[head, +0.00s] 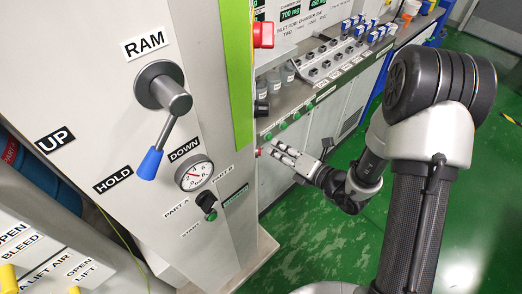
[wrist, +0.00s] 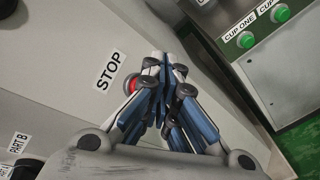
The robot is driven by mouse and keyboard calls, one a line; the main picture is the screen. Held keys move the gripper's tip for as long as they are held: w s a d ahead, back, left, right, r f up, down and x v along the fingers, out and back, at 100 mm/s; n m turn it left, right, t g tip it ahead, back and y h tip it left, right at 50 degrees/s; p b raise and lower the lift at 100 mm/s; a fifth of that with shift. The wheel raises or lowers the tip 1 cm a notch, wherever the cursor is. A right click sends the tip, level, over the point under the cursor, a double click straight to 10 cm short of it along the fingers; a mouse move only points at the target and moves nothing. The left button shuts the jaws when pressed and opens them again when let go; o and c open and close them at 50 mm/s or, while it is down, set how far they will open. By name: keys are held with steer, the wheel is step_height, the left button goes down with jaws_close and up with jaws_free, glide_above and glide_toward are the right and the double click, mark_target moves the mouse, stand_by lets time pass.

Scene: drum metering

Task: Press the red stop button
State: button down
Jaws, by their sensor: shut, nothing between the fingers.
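The red stop button (wrist: 130,83) shows in the wrist view on a pale panel, just right of its STOP label (wrist: 110,72). My gripper's fingers partly cover it. My gripper (wrist: 160,62) is shut and empty, its fingertips beyond and to the right of the button in the picture. In the head view my gripper (head: 280,151) points left toward the side of the machine column. A small red spot (head: 258,153) shows there just left of the fingertips. I cannot tell whether the fingers touch the button.
Green buttons labelled CUP ONE (wrist: 247,40) and CUP TWO (wrist: 281,12) sit right of my gripper. Green floor (head: 330,240) is open below.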

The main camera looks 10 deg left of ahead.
steer(key=d, duration=0.5)
steer(key=shift+w+p, duration=0.3)
steer(key=shift+p, duration=0.05)
stand_by(0.8)
steer(key=s+a+r+n+g+y, duration=0.2)
steer(key=s+a+r+n+g, duration=0.4)
steer(key=s+r+n, duration=0.5)
steer(key=s+d+r+n+g+h, duration=0.2)
steer(key=s+r+n+g+h, duration=0.15)
steer(key=s+n, duration=0.6)
steer(key=s+d+r+n+t+h, duration=0.2)
steer(key=d+n+h, duration=0.3)
steer(key=d+n, duration=0.3)
steer(key=s+d+r+n+t+h, duration=0.2)
steer(key=d+n+h, duration=0.3)
steer(key=d+n, duration=0.3)
steer(key=shift+s+r+t+h, duration=0.35)
steer(key=shift+s+t, duration=0.2)
steer(key=shift+s, duration=0.25)
